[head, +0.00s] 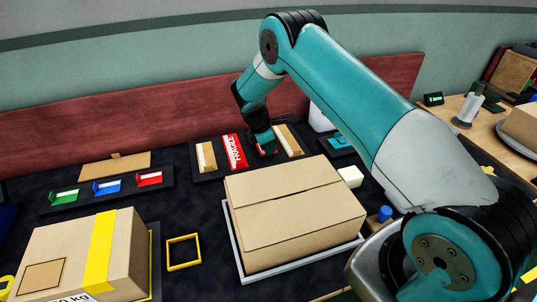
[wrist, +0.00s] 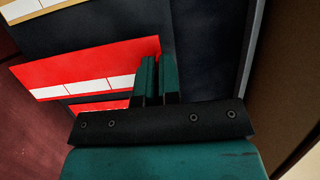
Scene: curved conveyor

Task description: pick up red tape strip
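A red strip with white lettering (head: 235,151) lies flat in a dark tray on the bench. In the wrist view, a red strip with a row of white patches (wrist: 85,68) lies to the left of and under the fingertips. A second patch of red (wrist: 102,106) shows below it, partly hidden by my gripper. My gripper (head: 266,145) is low over the tray, just right of the lettered strip. In the wrist view its two green fingers (wrist: 158,62) are close together with a narrow dark gap. Whether they pinch anything is unclear.
Tan strips (head: 206,156) flank the red in the tray. A large closed carton (head: 290,200) stands close in front. A taped box (head: 75,255) is at front left, near a yellow frame (head: 184,266). A tray of coloured parts (head: 107,202) lies left. A red panel (head: 90,124) runs behind.

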